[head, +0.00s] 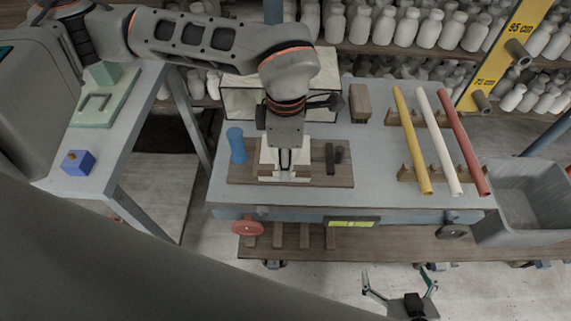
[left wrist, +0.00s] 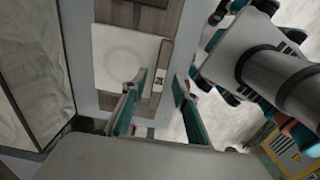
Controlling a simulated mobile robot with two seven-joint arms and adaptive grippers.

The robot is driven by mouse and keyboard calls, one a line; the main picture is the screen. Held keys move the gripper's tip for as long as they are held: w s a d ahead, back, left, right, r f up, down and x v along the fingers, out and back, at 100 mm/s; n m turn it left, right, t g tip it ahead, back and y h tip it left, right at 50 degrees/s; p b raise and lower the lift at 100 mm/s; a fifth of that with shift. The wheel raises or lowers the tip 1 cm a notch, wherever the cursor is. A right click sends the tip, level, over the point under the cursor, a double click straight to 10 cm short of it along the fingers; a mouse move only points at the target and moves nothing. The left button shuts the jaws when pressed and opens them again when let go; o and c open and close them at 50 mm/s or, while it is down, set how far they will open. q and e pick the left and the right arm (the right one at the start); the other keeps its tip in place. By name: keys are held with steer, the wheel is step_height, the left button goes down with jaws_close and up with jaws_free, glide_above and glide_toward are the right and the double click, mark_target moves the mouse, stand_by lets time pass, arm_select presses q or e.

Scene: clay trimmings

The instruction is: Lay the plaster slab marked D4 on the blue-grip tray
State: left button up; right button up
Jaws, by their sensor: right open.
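A pale square slab (head: 268,151) lies on a brown wooden board (head: 240,176) on the grey bench, partly hidden by my left gripper. In the left wrist view the slab (left wrist: 115,58) shows a faint ring and a small dark-marked label at its edge, too small to read. My right gripper (head: 400,273) is open and empty, in front of the bench.
Yellow, white and red rods (head: 443,140) lie on wooden rests to the right, beside a grey bin (head: 525,200). A brown block (head: 360,102) is behind the board. The left table (head: 120,140) holds a green tray (head: 88,112) and a blue cube (head: 78,162).

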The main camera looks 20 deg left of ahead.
arm_select(q)
step_height(320, 180, up, 10)
stand_by(0.3)
steer(key=shift+s, duration=0.1)
steer(key=shift+d+f, duration=0.1)
stand_by(0.3)
